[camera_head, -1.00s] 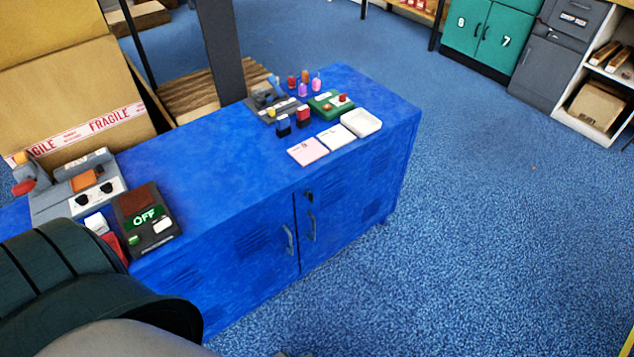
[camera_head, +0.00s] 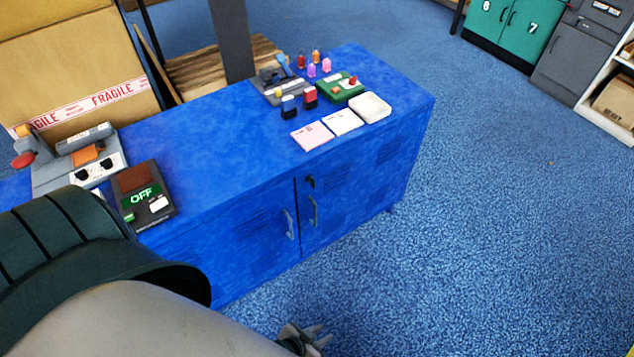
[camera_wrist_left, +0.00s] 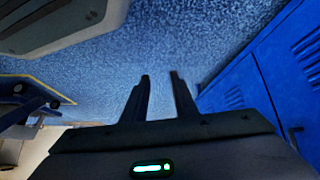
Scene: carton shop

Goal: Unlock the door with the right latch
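The blue cabinet (camera_head: 250,235) has two front doors with a grey handle on each. The right door (camera_head: 350,190) carries a small dark latch (camera_head: 310,182) near its upper left corner, above its handle (camera_head: 313,212). The left door's handle (camera_head: 289,224) is beside it. My left gripper (camera_head: 318,340) shows at the bottom edge, low in front of the cabinet and well apart from the latch. In the left wrist view its two fingers (camera_wrist_left: 160,80) are spread with nothing between them, and the cabinet front (camera_wrist_left: 270,75) is at the right. My right gripper is not seen.
On the cabinet top stand a device reading OFF (camera_head: 145,195), a grey machine (camera_head: 80,160), a white tray (camera_head: 370,107), paper pads (camera_head: 312,135) and several small stamps. Green lockers (camera_head: 510,30) stand far back. The blue floor (camera_head: 480,220) to the right is clear.

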